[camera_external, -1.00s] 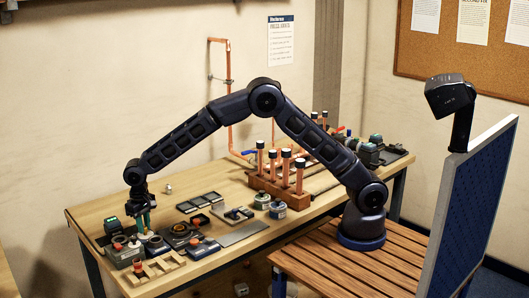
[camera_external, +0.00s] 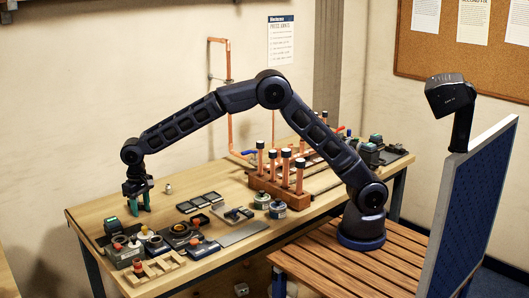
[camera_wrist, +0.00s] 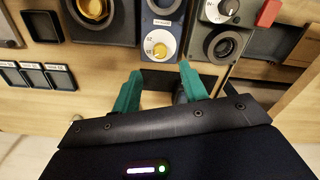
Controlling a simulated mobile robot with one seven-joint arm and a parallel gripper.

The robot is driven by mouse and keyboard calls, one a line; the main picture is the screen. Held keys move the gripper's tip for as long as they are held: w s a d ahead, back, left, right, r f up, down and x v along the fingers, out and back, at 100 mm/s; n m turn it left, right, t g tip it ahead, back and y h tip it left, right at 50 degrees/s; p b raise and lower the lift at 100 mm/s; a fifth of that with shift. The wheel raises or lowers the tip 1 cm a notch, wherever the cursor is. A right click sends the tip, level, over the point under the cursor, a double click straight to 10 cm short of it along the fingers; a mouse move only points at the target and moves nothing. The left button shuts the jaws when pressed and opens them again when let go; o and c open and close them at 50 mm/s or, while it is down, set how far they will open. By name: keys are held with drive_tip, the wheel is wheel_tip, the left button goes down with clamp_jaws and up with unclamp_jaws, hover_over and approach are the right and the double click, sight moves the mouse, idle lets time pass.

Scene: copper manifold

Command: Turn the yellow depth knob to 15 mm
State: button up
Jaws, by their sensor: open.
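The yellow depth knob (camera_wrist: 159,49) sits on a white dial on a blue-grey block in the wrist view. Small numbers mark the dial, but its setting is too fine to read. My gripper (camera_wrist: 160,70) has its two green fingers spread apart with nothing between them. In the wrist picture the knob lies just beyond the fingertips, apart from them. In the outside view my gripper (camera_external: 140,208) hangs fingers down above the far left part of the bench.
Beside the knob block are a dark box with a yellow ring (camera_wrist: 95,10), a grey dial (camera_wrist: 222,10) and a black round socket (camera_wrist: 222,46). Small dark trays (camera_wrist: 48,76) lie to the left. A wooden rack with copper pipes (camera_external: 277,186) stands mid-bench.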

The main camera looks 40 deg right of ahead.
wheel_tip(320, 180, up, 3)
drive_tip(key=shift+r, duration=0.15)
idle(0.5)
